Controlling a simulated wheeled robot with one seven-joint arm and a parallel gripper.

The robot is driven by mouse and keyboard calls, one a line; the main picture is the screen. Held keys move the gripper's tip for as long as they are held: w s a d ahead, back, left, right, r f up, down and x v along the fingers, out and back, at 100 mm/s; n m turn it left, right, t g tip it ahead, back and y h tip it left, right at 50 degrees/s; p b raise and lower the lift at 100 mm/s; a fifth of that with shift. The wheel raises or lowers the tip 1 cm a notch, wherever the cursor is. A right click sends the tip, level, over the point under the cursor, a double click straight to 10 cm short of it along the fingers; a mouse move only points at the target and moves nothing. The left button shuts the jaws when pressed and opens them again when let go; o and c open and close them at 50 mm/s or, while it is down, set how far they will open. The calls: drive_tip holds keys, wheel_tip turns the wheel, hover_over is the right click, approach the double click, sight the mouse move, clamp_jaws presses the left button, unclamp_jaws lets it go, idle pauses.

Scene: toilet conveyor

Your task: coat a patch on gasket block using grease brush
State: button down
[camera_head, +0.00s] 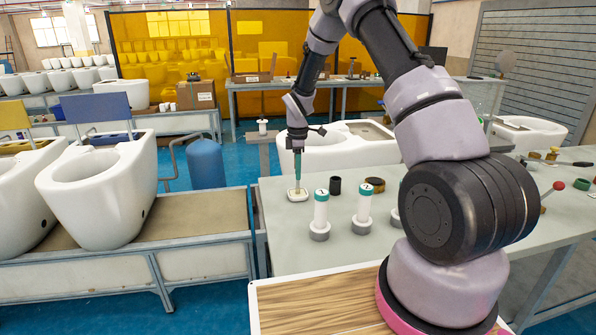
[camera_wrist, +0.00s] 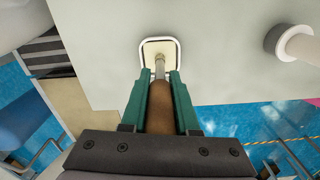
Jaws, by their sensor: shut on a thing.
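The brush tip is over the block's cream face. I cannot tell whether it touches. No grease patch can be made out.
White tubes with green caps (camera_head: 320,210) stand in grey holders right of the block, beside a black cup (camera_head: 335,186) and a brown ring (camera_head: 375,184). A conveyor (camera_head: 210,215) with white toilets (camera_head: 100,190) runs left of the table (camera_head: 290,250).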

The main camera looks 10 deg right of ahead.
drive_tip(key=shift+r, duration=3.45)
